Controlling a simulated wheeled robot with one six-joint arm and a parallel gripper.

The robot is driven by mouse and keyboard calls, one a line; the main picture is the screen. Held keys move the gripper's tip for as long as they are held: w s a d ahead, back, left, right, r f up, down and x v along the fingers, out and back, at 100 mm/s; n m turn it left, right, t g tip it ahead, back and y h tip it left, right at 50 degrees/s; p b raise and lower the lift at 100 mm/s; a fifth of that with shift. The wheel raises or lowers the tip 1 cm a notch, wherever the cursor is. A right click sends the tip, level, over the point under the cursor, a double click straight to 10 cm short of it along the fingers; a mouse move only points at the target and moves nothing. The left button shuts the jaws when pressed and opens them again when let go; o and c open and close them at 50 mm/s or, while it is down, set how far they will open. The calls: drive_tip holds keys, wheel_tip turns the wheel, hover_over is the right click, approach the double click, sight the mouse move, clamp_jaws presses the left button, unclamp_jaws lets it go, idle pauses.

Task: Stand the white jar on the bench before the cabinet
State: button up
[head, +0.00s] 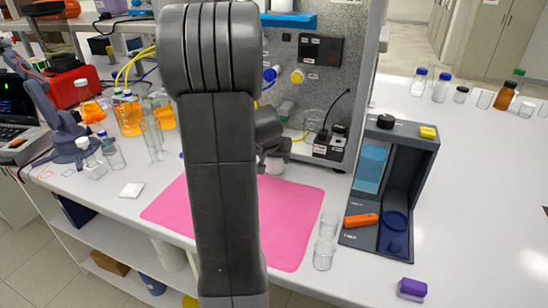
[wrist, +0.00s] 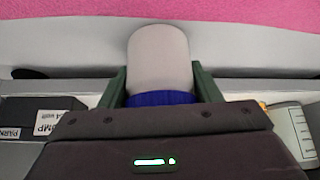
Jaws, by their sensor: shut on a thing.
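The white jar (wrist: 160,58) has a blue lid or band at its near end and sits between the green fingers of my gripper (wrist: 160,85) in the wrist view. My gripper is shut on it. In the head view my arm hides most of the gripper; a small pale part of the jar (head: 275,167) shows below the wrist, over the pink mat's back edge. I cannot tell whether the jar touches the bench (head: 465,190). The cabinet (head: 318,75), with a speckled grey panel, stands just behind.
The pink mat (head: 290,225) lies in front of the cabinet. Two clear beakers (head: 323,255) stand at its right edge, beside a dark grey stand (head: 392,180). Bottles with orange liquid (head: 128,115) and glass cylinders stand at left. The mat's visible parts are clear.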

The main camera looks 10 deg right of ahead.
drive_tip(key=shift+f, duration=0.3)
drive_tip(key=o, duration=1)
drive_tip(key=shift+o, duration=0.2)
drive_tip(key=shift+r, duration=0.1)
drive_tip(key=v, duration=1.3)
drive_tip(key=shift+s+a+r, duration=0.15)
drive_tip(key=shift+s+r, duration=0.05)
drive_tip(key=shift+r, duration=0.1)
drive_tip(key=x, duration=1.4)
drive_tip(key=shift+r, duration=0.15)
drive_tip(key=shift+s+b, duration=0.1)
drive_tip(key=shift+b, duration=0.2)
